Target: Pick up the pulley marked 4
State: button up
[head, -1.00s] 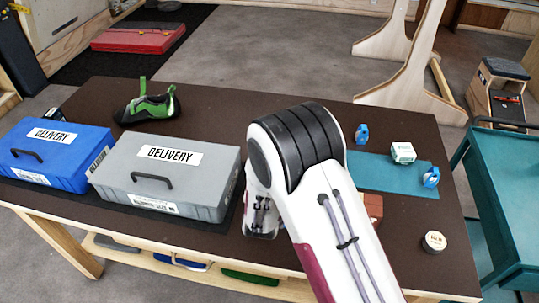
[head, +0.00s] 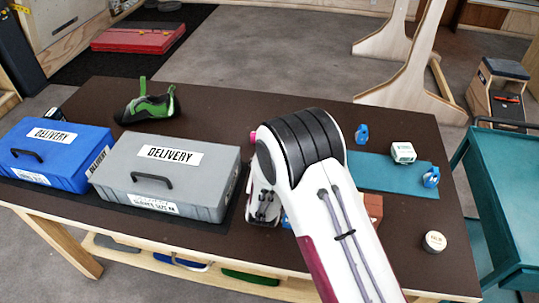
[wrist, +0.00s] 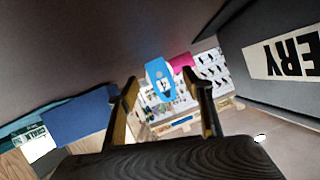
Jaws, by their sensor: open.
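A blue pulley (wrist: 158,72) shows in the wrist view, ahead of and between the fingertips of my gripper (wrist: 163,90). My gripper is open, with a dark finger on each side and nothing held. I cannot read a number on this pulley. In the head view my arm hides most of that area. Two other blue pulleys are in the head view, one at the far edge of the teal mat (head: 361,133) and one at its right end (head: 431,177). Their marks are too small to read.
The grey delivery box (head: 168,175) stands close left of my gripper, with a blue delivery box (head: 55,152) beyond. A pink thing (head: 254,137) peeks out behind my arm. A white box (head: 403,152) and a round tin (head: 434,241) are at the right. A green-black shoe (head: 148,108) lies at the back.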

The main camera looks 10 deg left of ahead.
jog(key=shift+x, duration=0.9)
jog(key=c, duration=1.2)
